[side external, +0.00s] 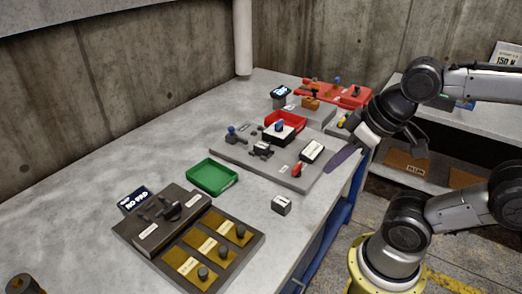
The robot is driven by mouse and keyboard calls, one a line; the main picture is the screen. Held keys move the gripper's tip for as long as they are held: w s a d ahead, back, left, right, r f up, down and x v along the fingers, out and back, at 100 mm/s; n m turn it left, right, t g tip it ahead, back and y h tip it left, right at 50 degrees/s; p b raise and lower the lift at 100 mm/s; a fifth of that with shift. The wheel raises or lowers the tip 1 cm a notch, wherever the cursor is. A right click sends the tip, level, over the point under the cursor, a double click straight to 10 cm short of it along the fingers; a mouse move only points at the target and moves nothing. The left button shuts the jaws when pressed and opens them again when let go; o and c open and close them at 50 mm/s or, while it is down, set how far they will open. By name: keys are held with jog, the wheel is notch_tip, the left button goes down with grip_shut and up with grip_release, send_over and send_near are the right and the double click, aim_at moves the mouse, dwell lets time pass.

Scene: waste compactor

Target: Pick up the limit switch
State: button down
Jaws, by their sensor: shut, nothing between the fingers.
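My gripper (362,143) hangs at the right edge of the bench, beside the grey base plate. It is shut, and I see nothing held in it. Its fingertips are small and partly hard to make out. I cannot tell for sure which part is the limit switch. A small grey box with a pale label (281,205) sits alone on the bench in front of the plate, apart from my gripper. The grey plate (236,158) carries a dark block with a white label (312,151), a small dark part (262,149) and a blue-topped part (232,131).
An empty green tray (213,177) lies left of the plate. A dark panel with yellow pads (250,247) stands in front. A red tray (287,121) and a red fixture (351,94) are farther back. Bare bench (110,165) lies to the left.

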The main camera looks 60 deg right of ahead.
jog(key=c, duration=1.6)
grip_release()
jog(key=shift+c, duration=0.6)
grip_release()
